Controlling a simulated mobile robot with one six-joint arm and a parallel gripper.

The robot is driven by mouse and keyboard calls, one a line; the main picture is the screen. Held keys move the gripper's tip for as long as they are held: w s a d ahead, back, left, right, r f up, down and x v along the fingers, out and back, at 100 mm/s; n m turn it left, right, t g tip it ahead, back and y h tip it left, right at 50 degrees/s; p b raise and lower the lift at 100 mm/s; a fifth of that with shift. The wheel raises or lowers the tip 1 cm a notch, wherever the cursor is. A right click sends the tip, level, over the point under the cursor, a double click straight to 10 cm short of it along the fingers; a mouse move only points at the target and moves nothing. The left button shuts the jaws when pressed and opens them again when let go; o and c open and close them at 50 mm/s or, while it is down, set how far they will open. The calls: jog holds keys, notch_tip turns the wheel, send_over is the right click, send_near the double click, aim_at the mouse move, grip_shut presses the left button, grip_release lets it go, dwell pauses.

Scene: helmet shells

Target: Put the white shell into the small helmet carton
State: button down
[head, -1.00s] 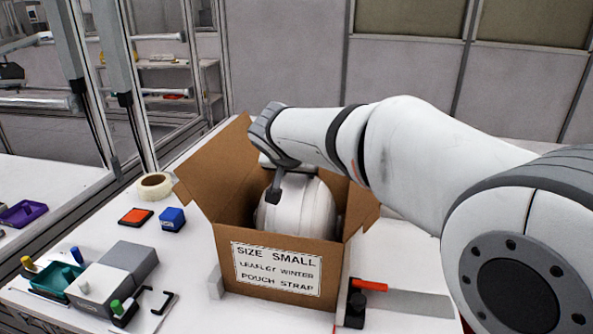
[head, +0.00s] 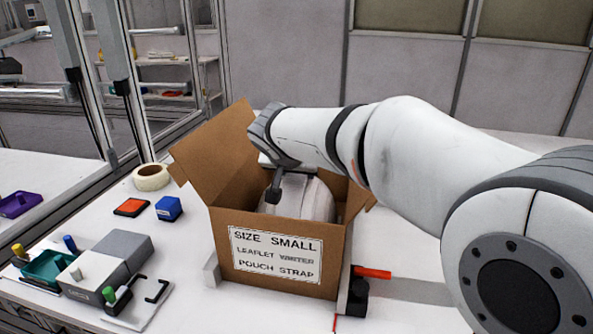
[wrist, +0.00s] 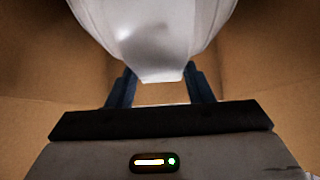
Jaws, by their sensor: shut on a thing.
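The white shell (head: 310,197) sits inside the open small helmet carton (head: 222,262), with its upper part showing above the front wall. The carton's label reads "SIZE SMALL". My gripper (head: 273,193) reaches down into the carton and is shut on the shell. In the wrist view my gripper's dark fingers (wrist: 160,88) are at the shell's narrow rim (wrist: 155,45), with brown carton walls (wrist: 50,70) around it. The shell's underside and the carton floor are hidden in the head view, so I cannot tell whether the shell rests on the floor.
Left of the carton are a tape roll (head: 152,177), an orange pad (head: 131,207), a blue block (head: 169,208) and a grey box (head: 112,260). A red-handled clamp (head: 370,273) is at the carton's right front corner. Carton flaps (head: 213,150) stand open.

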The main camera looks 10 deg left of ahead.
jog(key=shift+f+b, duration=0.3)
jog(key=shift+f, duration=0.1)
jog(key=c, duration=0.6)
grip_release()
jog(key=p+v, duration=0.1)
jog(key=v, duration=0.7)
jog(key=shift+f, duration=0.1)
